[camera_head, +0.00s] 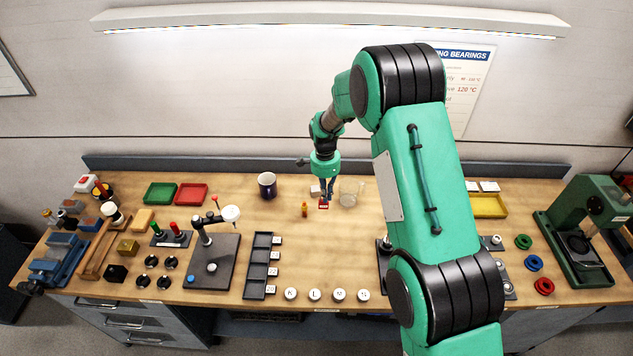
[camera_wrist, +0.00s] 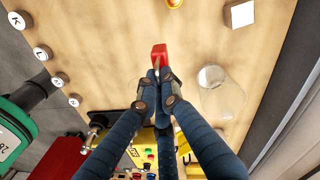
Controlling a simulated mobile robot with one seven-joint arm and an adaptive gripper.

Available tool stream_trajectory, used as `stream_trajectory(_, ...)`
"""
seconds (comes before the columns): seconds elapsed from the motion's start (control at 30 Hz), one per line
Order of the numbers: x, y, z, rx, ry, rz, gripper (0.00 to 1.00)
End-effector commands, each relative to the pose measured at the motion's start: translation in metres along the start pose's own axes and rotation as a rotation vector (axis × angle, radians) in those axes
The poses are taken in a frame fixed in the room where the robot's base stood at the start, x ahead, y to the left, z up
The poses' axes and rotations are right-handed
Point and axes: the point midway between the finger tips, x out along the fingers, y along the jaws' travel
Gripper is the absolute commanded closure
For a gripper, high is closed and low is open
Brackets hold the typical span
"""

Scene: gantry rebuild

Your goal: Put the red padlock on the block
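The red padlock (camera_head: 323,206) is below my gripper (camera_head: 326,194), near the middle of the bench. In the wrist view the padlock (camera_wrist: 158,51) is right at my fingertips (camera_wrist: 155,74), which are drawn close together on its narrow upper part. The fingers partly hide that part. I cannot tell whether the padlock touches the bench top. A small white block (camera_head: 315,190) stands just behind and left of the padlock; it also shows in the wrist view (camera_wrist: 240,14). I cannot tell whether it is the block named in the task.
A clear glass jug (camera_head: 349,192) stands close on the right. A small amber bottle (camera_head: 304,210) is close on the left. A dark mug (camera_head: 267,185) is farther left. A dark slotted tray (camera_head: 257,269) and several lettered round caps (camera_head: 315,295) lie toward the front.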

Motion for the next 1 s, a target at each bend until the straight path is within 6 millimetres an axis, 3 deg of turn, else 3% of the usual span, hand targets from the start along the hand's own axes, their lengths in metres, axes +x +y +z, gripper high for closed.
stream_trajectory(1.0, 0.002, -0.111, -0.04, 0.0, 0.0, 0.0, 1.0)
